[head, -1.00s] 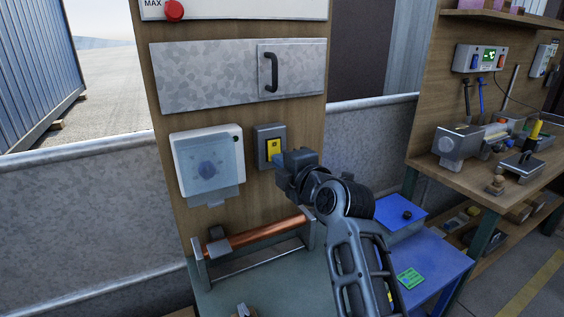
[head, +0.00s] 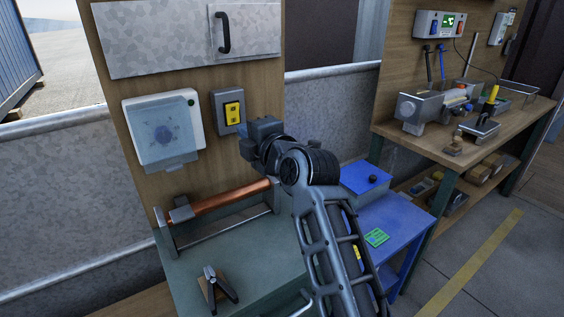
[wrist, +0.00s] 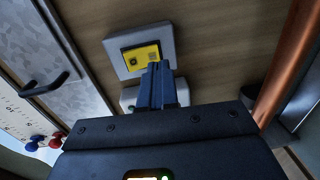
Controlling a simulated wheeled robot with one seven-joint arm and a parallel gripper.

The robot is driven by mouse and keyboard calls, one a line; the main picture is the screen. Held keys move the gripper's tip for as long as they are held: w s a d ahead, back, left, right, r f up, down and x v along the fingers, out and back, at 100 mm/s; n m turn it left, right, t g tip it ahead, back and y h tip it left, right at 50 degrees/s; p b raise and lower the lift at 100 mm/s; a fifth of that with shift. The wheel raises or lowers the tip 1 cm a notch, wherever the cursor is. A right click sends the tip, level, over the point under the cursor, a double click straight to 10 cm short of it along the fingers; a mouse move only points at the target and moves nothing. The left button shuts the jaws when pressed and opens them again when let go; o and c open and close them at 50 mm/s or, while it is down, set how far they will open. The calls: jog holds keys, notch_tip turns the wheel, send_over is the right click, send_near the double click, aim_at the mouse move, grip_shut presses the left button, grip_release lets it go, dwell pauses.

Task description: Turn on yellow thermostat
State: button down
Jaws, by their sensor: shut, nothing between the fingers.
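A yellow rocker switch (head: 233,112) sits in a grey box on the wooden panel, and no label naming it a thermostat is readable. It also shows in the wrist view (wrist: 141,55), with small dark marks on its face. Left of it is a white box (head: 163,132) with a round dial behind a bluish clear cover.
A copper pipe (head: 230,196) on a bracket runs below the gripper. A grey cover with a black handle (head: 223,33) is above the switch. A blue bench with a lidded box (head: 365,178) stands to the right.

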jog(key=f+b+v, duration=0.1)
jog(key=f+v, duration=0.1)
jog(key=v, duration=0.8)
jog(key=shift+s+d, duration=0.2)
jog(key=shift+s, duration=0.1)
jog(key=shift+f, duration=0.1)
jog(key=s+d+f+m+t+h, duration=0.1)
jog(key=s+d+f+m+h, duration=0.2)
jog(key=s+d+f+m, duration=0.45)
jog(key=s+d+f+m+h, duration=0.3)
jog(key=s+d+f+m, duration=0.2)
jog(key=s+d+f, duration=0.5)
jog(key=s+d+f+m+h, duration=0.1)
jog(key=s+d+m, duration=0.15)
jog(key=s, duration=0.65)
jog(key=s+d+f+m+h, duration=0.15)
jog(key=s+m, duration=0.25)
jog(key=s, duration=0.4)
jog(key=s+d+r+m, duration=0.1)
jog(key=s+r+m, duration=0.2)
jog(key=s, duration=0.4)
jog(key=s+d+r+m+h, duration=0.1)
jog(key=s+d+r+m, duration=0.1)
jog(key=s, duration=0.5)
jog(key=shift+r+m, duration=0.4)
jog(key=shift+r, duration=0.05)
